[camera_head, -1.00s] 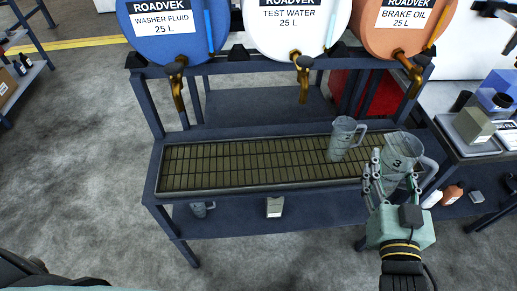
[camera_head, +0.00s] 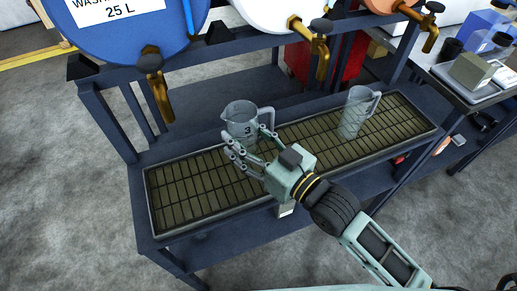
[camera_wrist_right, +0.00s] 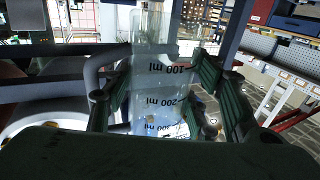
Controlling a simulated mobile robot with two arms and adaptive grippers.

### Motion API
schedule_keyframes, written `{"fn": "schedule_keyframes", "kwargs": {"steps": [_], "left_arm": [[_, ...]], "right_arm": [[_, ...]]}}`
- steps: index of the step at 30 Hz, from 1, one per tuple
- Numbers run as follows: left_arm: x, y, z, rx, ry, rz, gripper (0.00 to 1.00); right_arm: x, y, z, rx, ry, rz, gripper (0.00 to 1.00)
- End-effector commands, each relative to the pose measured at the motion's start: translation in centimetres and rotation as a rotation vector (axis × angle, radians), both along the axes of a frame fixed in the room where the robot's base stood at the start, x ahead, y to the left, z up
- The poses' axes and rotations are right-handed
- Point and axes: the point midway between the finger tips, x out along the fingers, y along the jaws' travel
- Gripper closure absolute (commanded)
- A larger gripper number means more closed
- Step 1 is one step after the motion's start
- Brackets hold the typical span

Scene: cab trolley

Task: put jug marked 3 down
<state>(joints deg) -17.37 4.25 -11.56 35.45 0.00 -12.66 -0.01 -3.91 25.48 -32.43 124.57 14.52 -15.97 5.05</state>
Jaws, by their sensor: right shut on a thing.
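The clear jug marked 3 (camera_head: 240,119) is over the slatted drip tray (camera_head: 180,208), left of its middle, and looks upright. My right gripper (camera_head: 250,146) is shut on it from the front right. In the right wrist view the jug (camera_wrist_right: 158,75) is between the fingers (camera_wrist_right: 165,105), with its volume marks showing upside down. I cannot tell whether its base touches the slats. A second clear jug (camera_head: 355,112) stands on the tray to the right. My left gripper is not in view.
A blue drum (camera_head: 125,35) with a brass tap (camera_head: 158,90) hangs behind and left of the held jug. Another brass tap (camera_head: 321,50) hangs at the back right. The tray's left part is clear. A side bench (camera_head: 465,95) with boxes stands at the right.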

Motion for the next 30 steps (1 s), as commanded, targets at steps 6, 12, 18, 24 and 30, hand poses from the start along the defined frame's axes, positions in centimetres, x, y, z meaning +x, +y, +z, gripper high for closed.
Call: {"fn": "schedule_keyframes", "kwargs": {"steps": [6,12,18,24,30], "left_arm": [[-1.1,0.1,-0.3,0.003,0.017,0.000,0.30],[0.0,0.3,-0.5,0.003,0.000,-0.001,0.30],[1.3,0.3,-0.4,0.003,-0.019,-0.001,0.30],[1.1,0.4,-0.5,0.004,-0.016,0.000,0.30],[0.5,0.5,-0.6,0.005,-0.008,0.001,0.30]], "right_arm": [[0.0,0.0,-2.4,0.001,-0.001,0.000,0.78],[0.0,0.0,-5.1,0.000,0.000,-0.001,0.78],[0.0,0.0,-5.3,0.002,-0.004,0.000,0.78],[0.0,0.0,-5.6,0.002,-0.002,-0.001,0.78],[0.0,0.0,-5.7,0.001,-0.001,-0.001,0.35]]}}
